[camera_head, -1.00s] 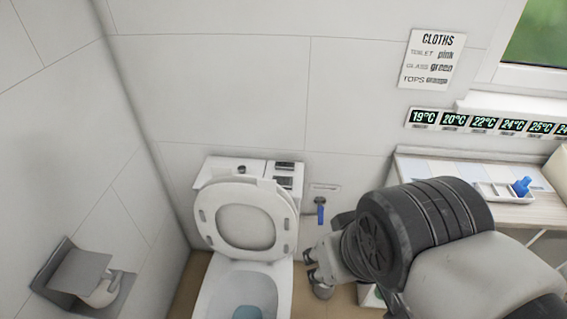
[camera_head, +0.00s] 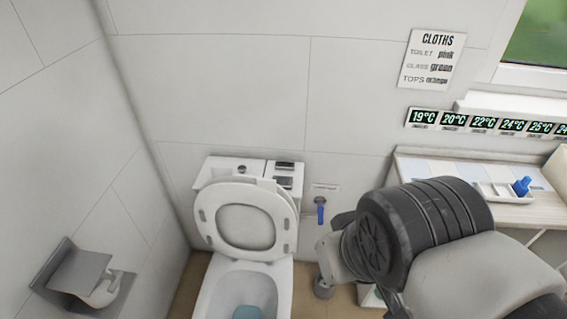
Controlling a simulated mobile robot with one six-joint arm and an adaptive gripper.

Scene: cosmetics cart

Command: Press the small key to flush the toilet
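The toilet (camera_head: 222,290) stands at the lower middle with its seat and lid (camera_head: 206,238) raised against the cistern (camera_head: 222,164). At the right of the cistern top are two dark flush keys, a farther one (camera_head: 284,165) and a nearer one (camera_head: 284,182). The farther one looks a little smaller, but the view is too coarse to be sure. My gripper (camera_head: 329,257) is low and to the right of the toilet, apart from the cistern and keys. My dark wrist hides much of it, and its fingertips are not clear.
A blue-handled valve (camera_head: 320,212) is on the wall right of the cistern. A paper holder (camera_head: 78,272) is on the left wall. A counter (camera_head: 520,212) with a tray and blue item stands at right. The space above the cistern is clear.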

